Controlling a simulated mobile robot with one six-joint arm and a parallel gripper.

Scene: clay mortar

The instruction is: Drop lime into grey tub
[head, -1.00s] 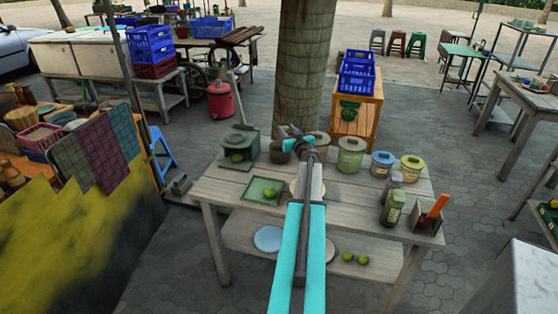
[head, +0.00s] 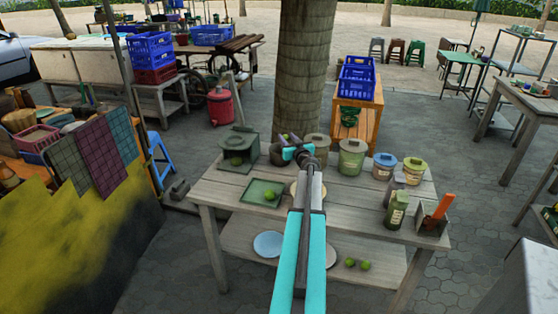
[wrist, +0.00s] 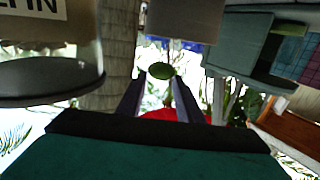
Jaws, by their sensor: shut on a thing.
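My gripper (head: 289,139) is shut on a lime, above the back of the wooden table. In the wrist view, which is upside down, the lime (wrist: 161,70) sits between the tips of the two dark fingers (wrist: 158,84). The grey tub (head: 277,156) stands at the table's back edge, left of the tan lidded jar, partly hidden behind my gripper. In the wrist view the tub (wrist: 185,18) shows at the top, its rim close to the lime. The lime appears outside the tub, at about rim height or above.
A tan lidded jar (head: 316,146) stands close right of the tub; the green jar (head: 351,157) is further right. A green open box (head: 238,143) with a lime is on the left. A green tray (head: 259,192) holds another lime. A tree trunk (head: 304,80) rises behind.

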